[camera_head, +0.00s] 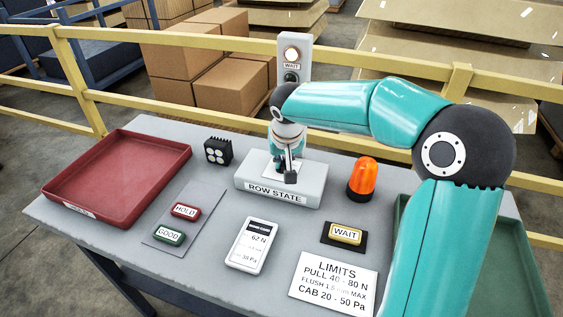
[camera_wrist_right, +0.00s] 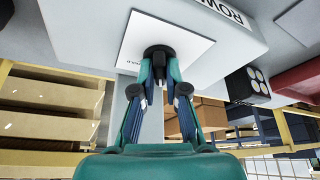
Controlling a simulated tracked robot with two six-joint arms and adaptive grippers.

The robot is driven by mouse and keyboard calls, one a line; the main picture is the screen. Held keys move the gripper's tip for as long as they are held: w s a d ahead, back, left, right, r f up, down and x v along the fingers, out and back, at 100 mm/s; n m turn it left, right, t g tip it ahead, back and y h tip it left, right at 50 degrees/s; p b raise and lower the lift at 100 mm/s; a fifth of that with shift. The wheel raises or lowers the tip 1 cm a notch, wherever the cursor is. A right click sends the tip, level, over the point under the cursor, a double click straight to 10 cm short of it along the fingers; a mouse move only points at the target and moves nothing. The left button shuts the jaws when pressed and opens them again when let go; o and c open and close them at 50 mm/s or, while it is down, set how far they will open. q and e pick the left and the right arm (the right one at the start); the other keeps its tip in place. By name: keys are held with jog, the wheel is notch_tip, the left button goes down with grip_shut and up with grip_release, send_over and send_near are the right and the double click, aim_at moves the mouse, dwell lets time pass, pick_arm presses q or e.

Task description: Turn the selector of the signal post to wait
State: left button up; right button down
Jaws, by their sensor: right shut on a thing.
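The signal post has a grey base (camera_head: 300,190) labelled ROW STATE, with a white plate on its top. Behind it rises a grey panel (camera_head: 299,48) with a glowing lamp above a WAIT label and a dark round lamp below. My right gripper (camera_head: 289,170) reaches down onto the base. In the right wrist view, my right gripper's fingers (camera_wrist_right: 159,72) are shut on the black selector knob (camera_wrist_right: 158,53) on the white plate (camera_wrist_right: 190,45). Small lettering shows on the plate beside the knob; other plate markings are hidden or too small to read. My left gripper is not in view.
On the grey table stand a red tray (camera_head: 125,170), a black lamp block (camera_head: 218,151), HOLD (camera_head: 185,211) and GOOD tags, a gauge (camera_head: 252,245), an orange beacon (camera_head: 362,180), a yellow WAIT tag (camera_head: 345,234) and a limits card (camera_head: 333,284). A yellow rail runs behind.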

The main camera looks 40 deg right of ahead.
jog(key=shift+d+r+n+t+y+p, duration=0.1)
jog(key=shift+n+t+y+p, duration=0.15)
jog(key=shift+n, duration=0.65)
jog(key=shift+d+n+t+y+p, duration=0.1)
jog(key=shift+n+t+y+p, duration=0.2)
jog(key=shift+n, duration=0.6)
jog(key=c, duration=1.2)
grip_release()
jog(key=shift+a, duration=0.1)
jog(key=shift+g, duration=0.25)
jog(key=v, duration=1.1)
jog(key=shift+s+r, duration=0.25)
jog(key=shift+r, duration=0.1)
